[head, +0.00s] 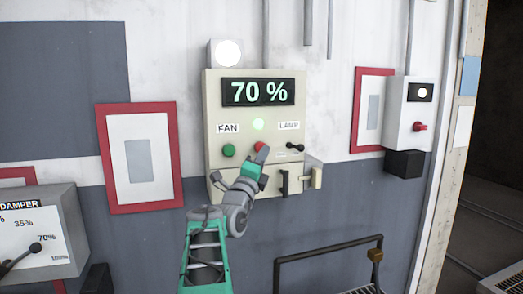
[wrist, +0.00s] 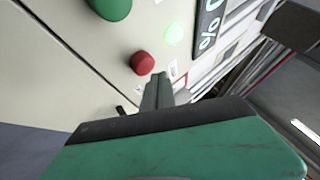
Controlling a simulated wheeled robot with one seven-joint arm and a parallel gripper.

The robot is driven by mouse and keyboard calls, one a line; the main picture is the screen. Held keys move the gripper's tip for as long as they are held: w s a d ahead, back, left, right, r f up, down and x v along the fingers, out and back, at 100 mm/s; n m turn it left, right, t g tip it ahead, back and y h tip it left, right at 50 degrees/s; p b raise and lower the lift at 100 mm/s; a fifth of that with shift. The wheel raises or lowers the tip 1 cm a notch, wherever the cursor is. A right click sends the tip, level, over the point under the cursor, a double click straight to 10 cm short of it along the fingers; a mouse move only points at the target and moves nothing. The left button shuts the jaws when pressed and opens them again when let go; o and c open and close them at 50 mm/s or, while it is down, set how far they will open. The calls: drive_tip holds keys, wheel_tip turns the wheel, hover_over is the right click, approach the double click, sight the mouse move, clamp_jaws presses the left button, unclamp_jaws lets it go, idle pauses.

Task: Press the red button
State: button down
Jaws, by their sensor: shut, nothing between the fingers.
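The red button (head: 260,146) is on a cream control panel (head: 214,105), right of a green button (head: 228,150) and under a lit green lamp (head: 257,124). In the wrist view the red button (wrist: 143,63) stands out from the panel, beside the green button (wrist: 110,8). My gripper (head: 262,155) is shut and empty, in front of the panel and just below the red button, partly overlapping it in the head view. In the wrist view the fingertips (wrist: 158,80) are close to the red button; I cannot tell whether they touch it.
The panel display (head: 258,92) reads 70 %. A small black lever (head: 295,147) is right of the red button, under the LAMP label. A damper box (head: 40,240) is at lower left, a switch box (head: 408,105) at right. A dark rail (head: 330,247) stands below.

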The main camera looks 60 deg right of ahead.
drive_tip(key=shift+w+d+f+b, duration=0.1)
drive_tip(key=shift+w+d+b, duration=0.1)
drive_tip(key=shift+b, duration=0.45)
drive_tip(key=shift+w+d, duration=0.1)
idle(0.4)
drive_tip(key=shift+w+d+b, duration=0.3)
drive_tip(key=shift+b, duration=0.35)
idle(0.4)
drive_tip(key=shift+s+a+b, duration=0.1)
drive_tip(key=shift+b, duration=0.25)
drive_tip(key=shift+s+a+b, duration=0.45)
drive_tip(key=shift+a+b, duration=0.05)
drive_tip(key=shift+b, duration=0.5)
